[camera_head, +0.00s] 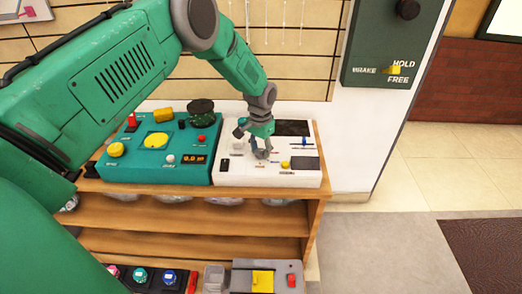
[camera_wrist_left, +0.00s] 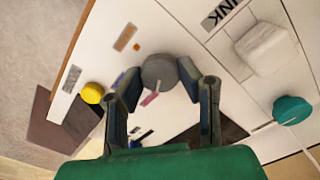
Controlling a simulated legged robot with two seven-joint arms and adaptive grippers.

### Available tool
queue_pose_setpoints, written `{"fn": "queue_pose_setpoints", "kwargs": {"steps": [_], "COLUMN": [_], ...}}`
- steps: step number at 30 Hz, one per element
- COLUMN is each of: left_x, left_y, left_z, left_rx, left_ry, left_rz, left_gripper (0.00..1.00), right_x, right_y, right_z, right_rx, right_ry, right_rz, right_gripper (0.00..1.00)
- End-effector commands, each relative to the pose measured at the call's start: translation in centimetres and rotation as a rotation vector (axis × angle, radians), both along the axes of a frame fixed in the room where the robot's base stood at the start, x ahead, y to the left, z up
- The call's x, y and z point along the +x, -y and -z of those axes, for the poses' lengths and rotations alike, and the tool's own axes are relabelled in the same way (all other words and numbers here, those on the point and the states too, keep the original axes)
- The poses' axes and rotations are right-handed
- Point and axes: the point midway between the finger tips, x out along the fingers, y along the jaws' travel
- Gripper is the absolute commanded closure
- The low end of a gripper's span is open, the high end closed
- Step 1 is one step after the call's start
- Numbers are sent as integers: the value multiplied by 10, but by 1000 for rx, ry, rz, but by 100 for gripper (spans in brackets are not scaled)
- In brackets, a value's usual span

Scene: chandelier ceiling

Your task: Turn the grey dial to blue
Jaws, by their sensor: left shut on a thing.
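The grey dial (camera_wrist_left: 159,71) is round and sits on the white panel (camera_wrist_left: 185,32) in the left wrist view. A short pink mark (camera_wrist_left: 150,98) shows at its lower edge. My left gripper (camera_wrist_left: 159,74) has one finger on each side of the dial and is shut on it. In the head view my left gripper (camera_head: 262,153) reaches down onto the white panel (camera_head: 228,178), and the dial is hard to make out there. A blue label for the dial cannot be told for sure. My right gripper is not in view.
On the white panel are a yellow knob (camera_wrist_left: 92,92), a white block-shaped knob (camera_wrist_left: 265,48) and a teal knob (camera_wrist_left: 293,110). A teal control box (camera_head: 128,172) stands left of the panel on the wooden shelf (camera_head: 270,200). Floor is clear to the right.

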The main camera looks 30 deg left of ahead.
Motion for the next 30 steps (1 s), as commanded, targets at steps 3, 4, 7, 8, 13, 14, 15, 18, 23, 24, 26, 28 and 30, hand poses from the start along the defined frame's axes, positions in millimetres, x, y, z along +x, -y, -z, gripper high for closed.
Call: {"fn": "queue_pose_setpoints", "kwargs": {"steps": [3, 4, 7, 8, 13, 14, 15, 18, 23, 24, 26, 28, 30], "left_x": [1, 0, 0, 0, 0, 0, 0, 0, 0, 1, 1, 1, 1], "left_y": [-1, -1, -1, -2, -2, -1, -1, -1, -1, -1, -1, -1, -1], "left_z": [-1, -1, -1, -1, -1, -1, -1, 0, -1, -3, -9, -19, -33], "left_rx": [2, 2, 2, 2, 3, 2, 2, 2, 1, 1, 1, 1, 1], "left_ry": [1, 1, 1, 1, 1, 1, 1, 1, 0, 1, 1, 3, 4], "left_rz": [3, 3, 3, 3, 2, 2, 2, 2, 2, 2, 2, 2, 2], "left_gripper": [98, 98, 98, 98, 49, 49, 49, 49, 49, 49, 49, 49, 49], "right_x": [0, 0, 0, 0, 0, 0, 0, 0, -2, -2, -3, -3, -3], "right_y": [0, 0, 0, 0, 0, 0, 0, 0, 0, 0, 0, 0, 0], "right_z": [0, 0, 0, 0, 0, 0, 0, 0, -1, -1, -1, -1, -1], "right_rx": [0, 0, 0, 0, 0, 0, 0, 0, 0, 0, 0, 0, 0], "right_ry": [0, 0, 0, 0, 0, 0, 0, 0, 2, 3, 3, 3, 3], "right_rz": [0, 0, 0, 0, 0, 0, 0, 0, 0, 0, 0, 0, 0], "right_gripper": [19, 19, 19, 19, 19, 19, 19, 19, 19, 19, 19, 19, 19]}}
